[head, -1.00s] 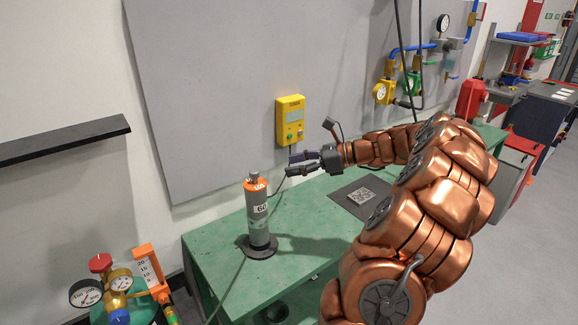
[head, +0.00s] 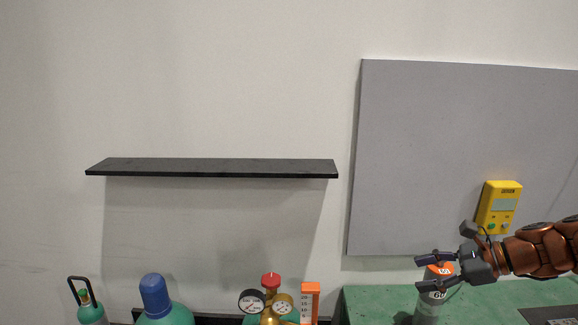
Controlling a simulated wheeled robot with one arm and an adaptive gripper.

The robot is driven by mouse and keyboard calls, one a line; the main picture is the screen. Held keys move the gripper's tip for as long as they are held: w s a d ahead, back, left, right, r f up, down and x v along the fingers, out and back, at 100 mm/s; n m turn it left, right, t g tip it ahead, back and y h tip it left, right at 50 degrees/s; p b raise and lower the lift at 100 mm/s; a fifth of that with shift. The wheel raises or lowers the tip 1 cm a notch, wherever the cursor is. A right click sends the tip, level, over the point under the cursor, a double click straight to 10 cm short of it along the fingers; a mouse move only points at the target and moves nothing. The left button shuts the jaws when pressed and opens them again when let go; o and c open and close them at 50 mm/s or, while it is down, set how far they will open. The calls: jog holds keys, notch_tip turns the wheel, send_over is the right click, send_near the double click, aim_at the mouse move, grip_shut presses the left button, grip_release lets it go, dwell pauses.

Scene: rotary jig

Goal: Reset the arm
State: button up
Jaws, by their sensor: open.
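My gripper (head: 427,272) is at the lower right of the head view, at the end of my copper-coloured arm, which comes in from the right edge. Its two dark fingers point left and are spread apart. They appear in front of the grey cylinder with an orange top (head: 432,305), which stands on the green table (head: 375,301). The cylinder is partly hidden by the fingers, and its lower end is out of frame. I cannot tell whether the fingers touch it.
A yellow device (head: 498,208) hangs on the grey wall panel (head: 440,150). An empty black shelf (head: 212,168) is on the wall at left. Below it stand a blue-capped tank (head: 155,296), a small green bottle (head: 90,310) and a gauge regulator (head: 270,300) beside an orange scale (head: 310,300).

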jog(key=s+a+f+n+g+h, duration=0.2)
jog(key=s+a+n+g, duration=0.1)
jog(key=s+a+n, duration=0.4)
jog(key=s+a+f+n+g+h, duration=0.25)
jog(key=s+a, duration=0.35)
jog(key=a, duration=0.3)
jog(key=s+d+f+n+g+h, duration=0.1)
jog(key=s+f+n+h, duration=0.1)
jog(key=s+n, duration=0.3)
jog(key=s+d+f+n+g+h, duration=0.1)
jog(key=s+n+h, duration=0.3)
jog(key=s, duration=0.6)
jog(key=shift+s+f+n, duration=0.3)
jog(key=shift+f+n, duration=0.55)
jog(key=shift+n, duration=0.2)
